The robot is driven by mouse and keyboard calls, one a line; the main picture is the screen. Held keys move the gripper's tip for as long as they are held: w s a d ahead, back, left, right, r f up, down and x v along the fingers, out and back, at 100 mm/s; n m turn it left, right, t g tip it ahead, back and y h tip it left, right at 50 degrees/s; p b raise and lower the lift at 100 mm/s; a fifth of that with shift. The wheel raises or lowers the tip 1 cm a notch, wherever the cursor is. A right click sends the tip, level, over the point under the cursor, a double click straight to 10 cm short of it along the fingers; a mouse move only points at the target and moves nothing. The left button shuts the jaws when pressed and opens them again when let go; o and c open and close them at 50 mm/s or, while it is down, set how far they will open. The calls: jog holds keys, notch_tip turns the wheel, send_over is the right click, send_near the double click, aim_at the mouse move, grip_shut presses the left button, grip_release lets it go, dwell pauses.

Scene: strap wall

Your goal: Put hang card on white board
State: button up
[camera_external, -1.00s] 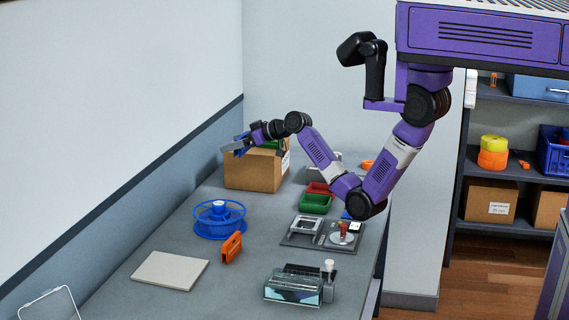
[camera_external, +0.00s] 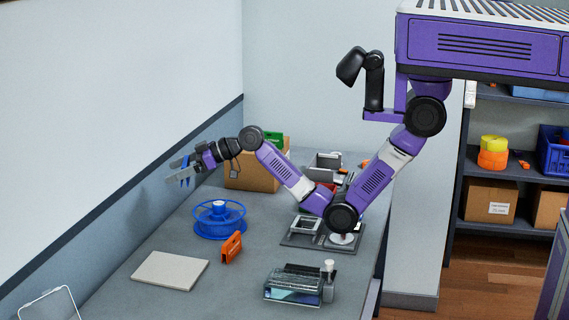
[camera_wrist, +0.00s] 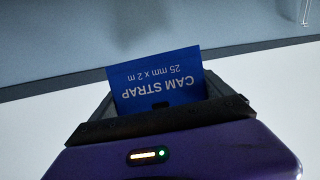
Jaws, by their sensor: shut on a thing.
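My gripper (camera_external: 180,174) is shut on a blue hang card and holds it in the air close to the left wall, above and left of the blue spool. In the wrist view the card (camera_wrist: 160,80) reads "CAM STRAP 25 mm x 2 m" upside down and shows a small dark slot. In the external view only slivers of its blue show between the fingers. A flat off-white board (camera_external: 170,270) lies on the grey table, lower left of the gripper and apart from it. The wall's upper part (camera_external: 110,90) is also a large white surface.
A blue spool (camera_external: 220,220) and an orange piece (camera_external: 231,247) stand right of the board. A clear stand (camera_external: 48,303) is at front left. A dark glossy device (camera_external: 293,287) stands at front.

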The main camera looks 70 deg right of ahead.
jog(key=n+y+b, duration=0.1)
jog(key=y, duration=0.1)
send_over(161, 269)
jog(key=shift+m+h, duration=0.3)
jog(key=shift+h, duration=0.5)
notch_tip(161, 269, down, 20)
jog(key=shift+f, duration=0.15)
jog(key=o, duration=1)
jog(key=shift+o, duration=0.2)
jog(key=shift+r, duration=0.2)
jog(key=v, duration=1.1)
jog(key=shift+s+d+r+p, duration=0.2)
jog(key=shift+s+d+p, duration=0.05)
jog(key=shift+d+p, duration=0.05)
jog(key=shift+s+r, duration=0.1)
